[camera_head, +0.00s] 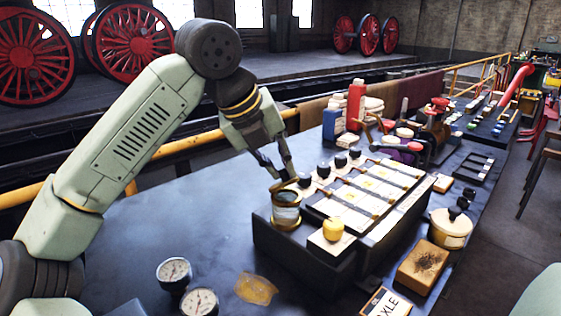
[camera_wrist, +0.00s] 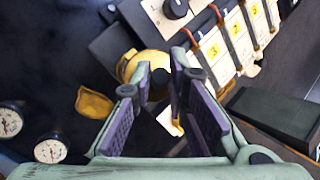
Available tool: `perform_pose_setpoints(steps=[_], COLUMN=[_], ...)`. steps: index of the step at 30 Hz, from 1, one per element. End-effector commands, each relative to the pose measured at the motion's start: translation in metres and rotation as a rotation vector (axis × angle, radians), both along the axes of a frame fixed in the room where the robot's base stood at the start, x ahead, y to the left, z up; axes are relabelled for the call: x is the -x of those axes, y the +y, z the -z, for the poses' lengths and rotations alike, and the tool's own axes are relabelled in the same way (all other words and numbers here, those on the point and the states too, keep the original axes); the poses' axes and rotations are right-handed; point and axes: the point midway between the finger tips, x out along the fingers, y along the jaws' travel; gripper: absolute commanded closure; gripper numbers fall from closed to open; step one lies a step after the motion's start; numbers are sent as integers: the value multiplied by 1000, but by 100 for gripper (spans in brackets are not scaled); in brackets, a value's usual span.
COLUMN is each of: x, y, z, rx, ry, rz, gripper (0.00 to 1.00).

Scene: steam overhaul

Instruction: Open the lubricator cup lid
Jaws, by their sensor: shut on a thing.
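The lubricator cup (camera_head: 286,213) is a glass cup with brass bands, standing upright at the near left end of the dark rack. Its brass top also shows in the wrist view (camera_wrist: 128,66), partly behind my left finger. My gripper (camera_head: 285,176) reaches down from above to the cup's top; in the wrist view my gripper (camera_wrist: 161,85) has its fingertips closed in on a small dark knob at the lid. The fingers hide most of the knob and part of the lid. I cannot tell whether the lid is lifted off the rim.
A yellow knob (camera_head: 333,228) on a white block stands just right of the cup. Dark knobs (camera_head: 323,168) stand behind it, and labelled white blocks (camera_head: 365,190) fill the rack. Two gauges (camera_head: 173,271) and an amber cloth (camera_head: 256,289) lie in front. The table's left is clear.

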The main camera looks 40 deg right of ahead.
Motion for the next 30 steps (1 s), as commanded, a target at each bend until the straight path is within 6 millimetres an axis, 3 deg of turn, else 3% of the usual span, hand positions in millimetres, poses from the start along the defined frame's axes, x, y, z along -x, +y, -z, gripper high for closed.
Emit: perform_pose_setpoints(steps=[13,30], x=[-27,-57], y=[3,5], z=[-7,9], rx=[26,64], ry=[374,885], rz=[-7,-4], gripper=[100,100])
